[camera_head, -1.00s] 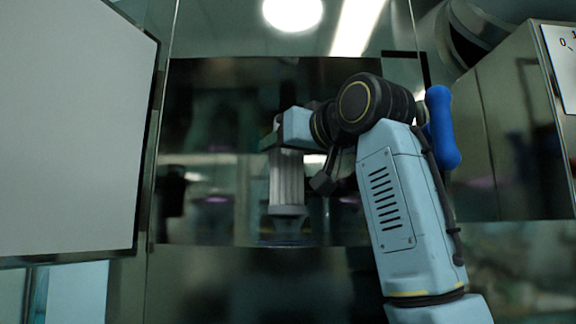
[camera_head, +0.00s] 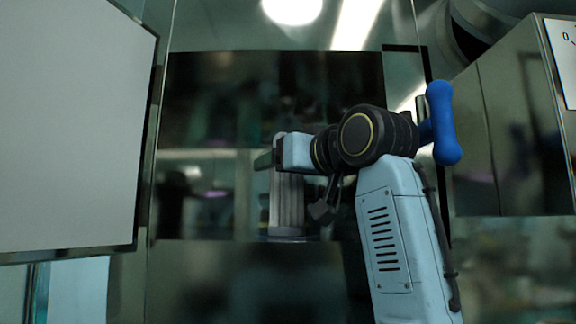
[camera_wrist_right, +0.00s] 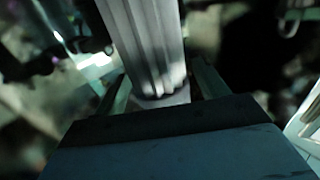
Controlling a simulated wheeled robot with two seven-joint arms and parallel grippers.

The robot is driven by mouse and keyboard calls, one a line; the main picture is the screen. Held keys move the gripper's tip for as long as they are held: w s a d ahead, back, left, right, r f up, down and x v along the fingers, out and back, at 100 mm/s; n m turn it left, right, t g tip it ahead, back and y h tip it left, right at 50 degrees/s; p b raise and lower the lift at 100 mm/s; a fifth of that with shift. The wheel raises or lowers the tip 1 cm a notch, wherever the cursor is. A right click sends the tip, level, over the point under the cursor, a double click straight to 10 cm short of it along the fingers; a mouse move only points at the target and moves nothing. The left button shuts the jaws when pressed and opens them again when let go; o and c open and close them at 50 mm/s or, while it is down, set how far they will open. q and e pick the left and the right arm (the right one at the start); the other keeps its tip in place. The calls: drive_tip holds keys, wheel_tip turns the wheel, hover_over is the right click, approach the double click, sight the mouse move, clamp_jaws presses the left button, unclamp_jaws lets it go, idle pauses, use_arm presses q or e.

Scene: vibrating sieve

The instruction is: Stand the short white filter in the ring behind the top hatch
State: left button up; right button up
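The short white filter (camera_head: 287,205) is a ribbed pale cylinder, upright inside the dark opening in the head view. My right gripper (camera_head: 268,160) reaches in from the right and is closed around its upper part. In the right wrist view the filter (camera_wrist_right: 150,40) runs up between the two fingers of the gripper (camera_wrist_right: 160,88). The filter's foot is at the opening's lower edge, and its lowest part is hidden. I cannot make out the ring or tell whether the filter touches it. My left gripper is not in view.
A large pale panel (camera_head: 70,120), seemingly the open hatch, stands at the left. A blue handle (camera_head: 442,125) is right of my arm, near a metal cabinet (camera_head: 510,120). The glossy dark surfaces carry reflections. Free room shows left of the filter within the opening.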

drive_tip(key=shift+r, duration=0.15)
drive_tip(key=shift+s+d+r, duration=0.1)
drive_tip(key=b+v, duration=0.4)
drive_tip(key=v, duration=0.8)
